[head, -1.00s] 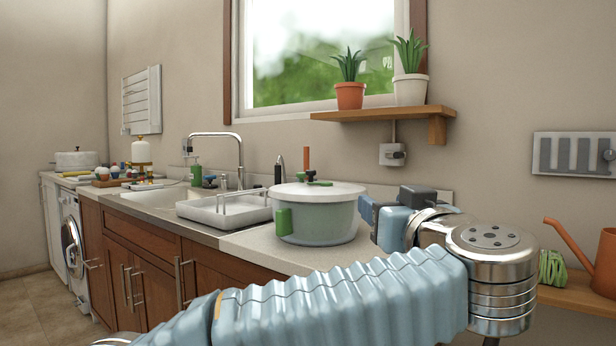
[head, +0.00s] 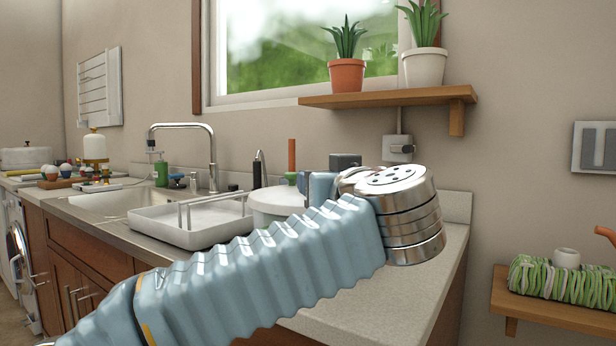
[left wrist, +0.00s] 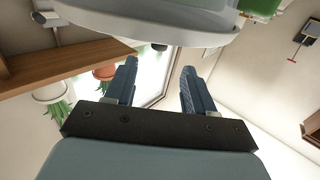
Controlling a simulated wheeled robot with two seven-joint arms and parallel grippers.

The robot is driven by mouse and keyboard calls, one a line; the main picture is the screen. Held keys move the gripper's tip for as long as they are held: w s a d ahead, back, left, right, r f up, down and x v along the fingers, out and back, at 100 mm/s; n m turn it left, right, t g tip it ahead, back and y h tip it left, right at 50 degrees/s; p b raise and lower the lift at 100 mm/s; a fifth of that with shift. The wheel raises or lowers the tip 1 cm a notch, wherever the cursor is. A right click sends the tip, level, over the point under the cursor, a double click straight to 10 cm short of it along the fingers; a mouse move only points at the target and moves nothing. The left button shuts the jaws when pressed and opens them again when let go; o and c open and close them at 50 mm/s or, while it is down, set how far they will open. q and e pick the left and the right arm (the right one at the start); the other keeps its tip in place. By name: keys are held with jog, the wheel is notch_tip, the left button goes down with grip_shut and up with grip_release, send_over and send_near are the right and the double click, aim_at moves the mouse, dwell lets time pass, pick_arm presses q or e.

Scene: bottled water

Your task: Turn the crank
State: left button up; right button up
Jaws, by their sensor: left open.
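A round pot-like vessel with a white lid (head: 272,203) stands on the counter in the head view, mostly hidden behind my left arm. An upright orange-brown crank handle (head: 292,156) rises above the lid, with a bit of green beside it. My left gripper (left wrist: 160,82) is open and empty in the left wrist view, its two dark blue fingers apart. The vessel (left wrist: 150,22) and its green side part (left wrist: 262,7) fill the top of that view, close to the fingertips. My right gripper is not in view.
A dish rack (head: 190,224) and sink with a tall faucet (head: 211,150) lie left of the vessel. A wooden shelf (head: 390,97) with two potted plants hangs above. The counter (head: 430,285) is clear at the right.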

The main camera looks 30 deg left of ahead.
pick_arm(q)
jog(key=x, duration=0.8)
jog(key=shift+w+a, duration=0.15)
grip_shut()
